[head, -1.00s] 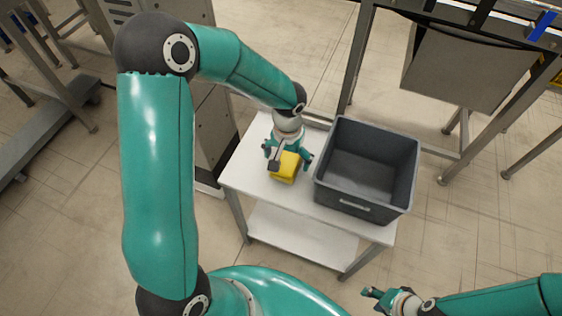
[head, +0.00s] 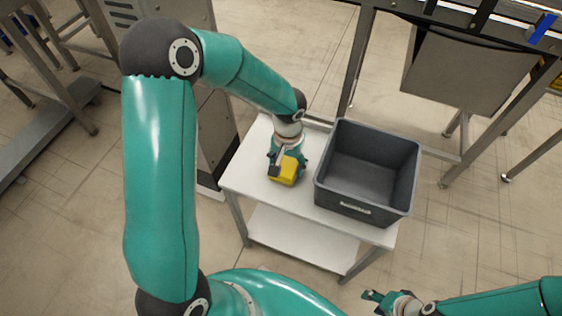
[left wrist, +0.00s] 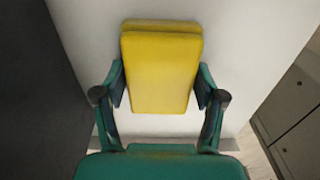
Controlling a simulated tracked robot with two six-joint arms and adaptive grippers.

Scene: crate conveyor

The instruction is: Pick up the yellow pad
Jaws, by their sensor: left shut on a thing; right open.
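The yellow pad (head: 285,175) is a small block on the white table, left of the grey crate, in the head view. In the left wrist view the yellow pad (left wrist: 160,70) lies between the two fingers. My left gripper (head: 287,163) is shut on it, with one finger against each side; the fingers also show in the left wrist view (left wrist: 160,88). The arm partly hides the pad's far side in the head view. My right gripper (head: 372,297) is open and empty at the bottom right, away from the table.
An empty grey crate (head: 360,207) stands on the right part of the white table (head: 243,172), close to the pad. A lower shelf (head: 300,238) is bare. A grey cabinet stands left of the table, and a metal frame stands behind it.

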